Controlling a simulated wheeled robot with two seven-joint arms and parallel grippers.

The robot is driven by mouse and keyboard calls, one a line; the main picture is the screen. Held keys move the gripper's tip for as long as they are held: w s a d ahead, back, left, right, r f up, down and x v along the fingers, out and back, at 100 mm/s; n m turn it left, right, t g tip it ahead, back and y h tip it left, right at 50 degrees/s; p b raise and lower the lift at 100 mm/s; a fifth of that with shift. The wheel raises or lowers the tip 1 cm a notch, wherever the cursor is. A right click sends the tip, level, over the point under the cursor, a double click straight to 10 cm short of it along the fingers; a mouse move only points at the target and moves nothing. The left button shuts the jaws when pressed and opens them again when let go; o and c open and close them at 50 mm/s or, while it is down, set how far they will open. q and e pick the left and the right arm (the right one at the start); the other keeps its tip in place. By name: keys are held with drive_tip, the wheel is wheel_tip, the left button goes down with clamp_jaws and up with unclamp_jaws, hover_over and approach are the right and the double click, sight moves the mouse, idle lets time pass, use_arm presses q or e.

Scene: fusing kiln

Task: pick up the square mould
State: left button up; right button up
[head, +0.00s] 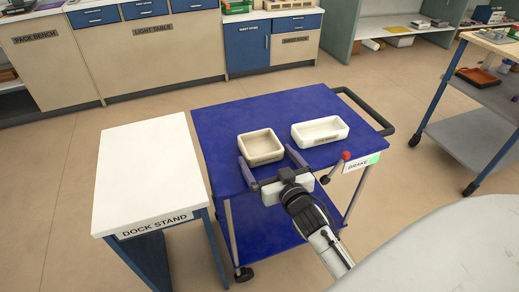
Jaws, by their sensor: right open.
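The square mould (261,157), a shallow cream tray with an open top, sits on the blue cart top (222,122). My right gripper (265,154) is open, and its arm comes in from the lower right. Its two fingers point away from me toward the mould, one near the left side and one near the right side of its near edge. I cannot tell whether they touch it or are above it. My left gripper is not in view.
A white rectangular mould (320,139) stands close to the right of the right finger. The cart has a black handle (365,108) and a red-knobbed lever (346,156). A white-topped dock stand (150,175) is at the left. The cart's back left is clear.

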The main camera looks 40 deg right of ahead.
sight(255, 137)
drive_tip(key=x, duration=0.3)
drive_tip(key=r+x, duration=0.1)
drive_tip(key=x, duration=0.1)
drive_tip(key=shift+w, duration=0.2)
drive_tip(key=c, duration=1.1)
drive_tip(key=shift+c, duration=0.3)
drive_tip(key=shift+r, duration=0.15)
